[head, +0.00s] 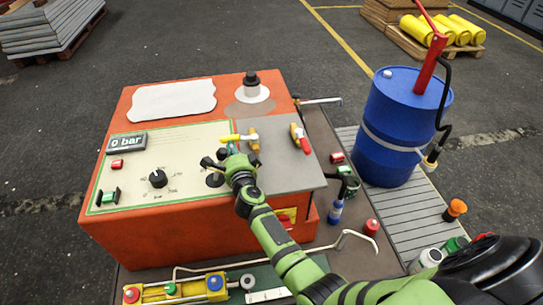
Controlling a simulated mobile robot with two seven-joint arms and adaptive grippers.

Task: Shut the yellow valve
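The yellow valve (254,141) sits on the grey plate on top of the orange box. Its yellow lever (231,138) points left from the valve body. My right gripper (216,156) comes in from the lower right and is just below the lever's left end, with its dark fingers apart. Nothing shows between the fingers, and I cannot tell whether they touch the lever. My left gripper is not in view.
A display (126,142) reads "0 bar", above a black dial (158,178). A black-capped fitting (252,84) stands behind. A blue drum (394,125) with a red pump lever is at the right.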

